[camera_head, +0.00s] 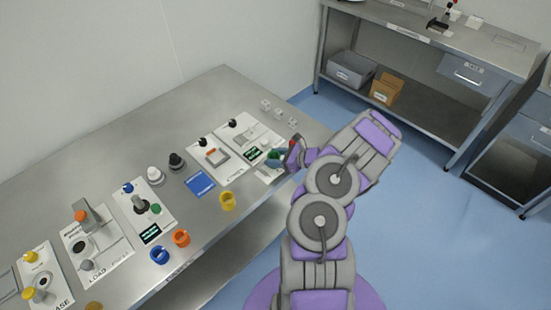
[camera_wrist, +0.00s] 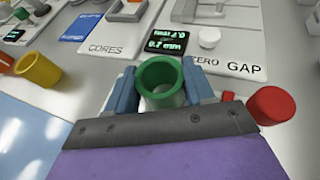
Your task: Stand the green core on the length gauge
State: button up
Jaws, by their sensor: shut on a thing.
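The green core (camera_wrist: 160,77) is a short hollow tube, seen from above with its open end up. My gripper (camera_wrist: 160,88) is shut on it, with a blue finger on each side. In the head view my gripper (camera_head: 276,160) is at the front edge of the bench, by the right-hand panels.
The steel bench (camera_head: 100,165) holds several panels. A yellow ring (camera_head: 228,201), an orange ring (camera_head: 181,238) and a blue ring (camera_head: 160,255) stand along its front. A blue pad (camera_head: 200,183) lies mid-bench. Small pale blocks (camera_head: 278,112) lie at the far right end.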

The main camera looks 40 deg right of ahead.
jog(key=shift+d, duration=0.1)
jog(key=o, duration=1)
jog(key=shift+d, duration=0.1)
